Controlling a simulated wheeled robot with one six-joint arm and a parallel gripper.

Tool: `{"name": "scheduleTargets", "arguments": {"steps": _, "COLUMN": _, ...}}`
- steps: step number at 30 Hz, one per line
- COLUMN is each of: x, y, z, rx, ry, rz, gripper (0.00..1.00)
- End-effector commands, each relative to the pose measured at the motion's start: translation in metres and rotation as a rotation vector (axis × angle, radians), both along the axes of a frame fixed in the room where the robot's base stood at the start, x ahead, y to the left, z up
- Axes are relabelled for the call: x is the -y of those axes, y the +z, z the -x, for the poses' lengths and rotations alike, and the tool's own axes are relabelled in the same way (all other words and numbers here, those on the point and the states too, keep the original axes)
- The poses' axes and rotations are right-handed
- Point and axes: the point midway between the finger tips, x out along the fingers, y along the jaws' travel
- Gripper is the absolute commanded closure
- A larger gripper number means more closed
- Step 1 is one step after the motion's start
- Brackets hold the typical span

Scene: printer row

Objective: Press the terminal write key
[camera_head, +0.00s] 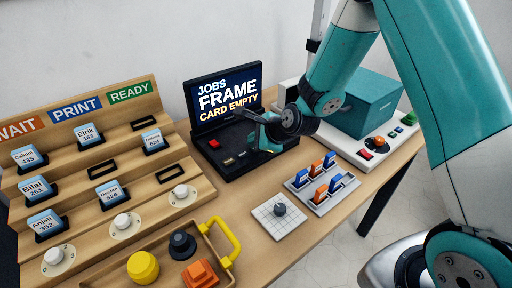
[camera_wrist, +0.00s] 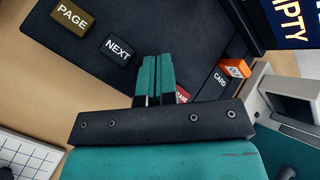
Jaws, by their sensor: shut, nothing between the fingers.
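The black terminal (camera_head: 222,163) stands on the wooden table, its screen (camera_head: 228,97) reading "JOBS FRAME CARD EMPTY". In the wrist view its panel shows a brown PAGE key (camera_wrist: 72,17) and a dark NEXT key (camera_wrist: 117,50). A red key (camera_wrist: 182,96) beside my fingers is mostly hidden, its label only partly legible. No key marked WRITE can be read. My gripper (camera_wrist: 156,58) is shut and empty, over the panel between the NEXT key and the card slot. I cannot tell whether its tips touch the panel.
An orange card (camera_wrist: 236,68) sits by the CARD label. To the right are a tray of blue and orange cards (camera_head: 319,207) and a teal-topped machine (camera_head: 372,100). A wooden rack (camera_head: 140,190) stands left, with a yellow-handled tray (camera_head: 205,245) in front.

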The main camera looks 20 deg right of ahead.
Motion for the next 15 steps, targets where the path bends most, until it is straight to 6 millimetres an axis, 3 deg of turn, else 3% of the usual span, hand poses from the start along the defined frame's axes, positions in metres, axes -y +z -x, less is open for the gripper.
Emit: {"name": "scheduleTargets", "arguments": {"steps": 15, "x": 0.0001, "y": -0.0050, "z": 0.0000, "rx": 0.000, "ry": 0.000, "rz": 0.000, "gripper": 1.00}}
